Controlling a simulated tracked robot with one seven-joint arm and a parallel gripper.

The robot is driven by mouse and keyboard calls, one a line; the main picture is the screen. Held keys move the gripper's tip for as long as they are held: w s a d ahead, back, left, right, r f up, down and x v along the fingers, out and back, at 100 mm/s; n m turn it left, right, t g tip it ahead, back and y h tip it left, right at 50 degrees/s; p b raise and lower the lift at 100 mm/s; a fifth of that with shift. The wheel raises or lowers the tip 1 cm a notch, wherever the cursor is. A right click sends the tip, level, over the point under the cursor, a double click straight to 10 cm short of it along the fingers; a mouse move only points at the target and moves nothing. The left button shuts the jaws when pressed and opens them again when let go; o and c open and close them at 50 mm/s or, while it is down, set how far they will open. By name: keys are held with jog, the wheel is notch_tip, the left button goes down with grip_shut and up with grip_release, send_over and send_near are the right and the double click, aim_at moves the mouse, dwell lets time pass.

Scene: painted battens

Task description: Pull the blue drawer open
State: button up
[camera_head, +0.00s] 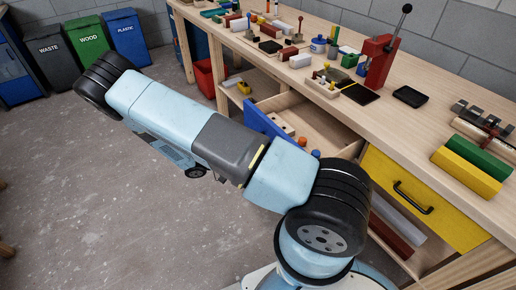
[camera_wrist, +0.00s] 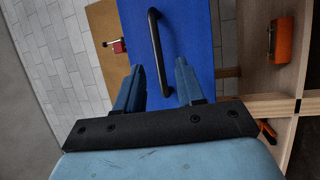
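The blue drawer (camera_head: 262,122) stands pulled out from the bench in the head view, its inside showing. An orange ball, a blue ball and a wooden block with holes lie in it. Its blue front (camera_wrist: 200,35) fills the middle of the wrist view, with a black bar handle (camera_wrist: 154,40) on it. My gripper (camera_wrist: 159,66) is open, and its two fingers show on either side of the handle's lower part, with gaps to it. I cannot tell how deep the handle sits between them. In the head view my arm hides the gripper and the handle.
A shut yellow drawer (camera_head: 425,198) is to the right of the blue one. The bench top (camera_head: 400,125) carries tools, blocks and a red press (camera_head: 378,62). A red bin (camera_head: 207,78) stands under the bench. The grey floor (camera_head: 90,210) at left is clear.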

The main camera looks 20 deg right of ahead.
jog(key=v, duration=0.9)
jog(key=shift+a, duration=0.1)
jog(key=s+d+r+y, duration=0.25)
jog(key=r+y, duration=0.45)
jog(key=r, duration=0.7)
jog(key=s+d+r+y, duration=0.25)
jog(key=r+y, duration=0.55)
jog(key=r, duration=0.6)
jog(key=s+d+r+n+t+y, duration=0.1)
jog(key=s+d+r+t+y, duration=0.1)
jog(key=s+r+t, duration=0.3)
jog(key=s+d+r+n+t+y, duration=0.2)
jog(key=s+r+t, duration=0.2)
jog(key=s+r, duration=0.6)
notch_tip(320, 180, up, 2)
jog(key=shift+s+r+t+y, duration=0.2)
jog(key=shift+s+t+y, duration=0.1)
jog(key=shift+s+t, duration=0.1)
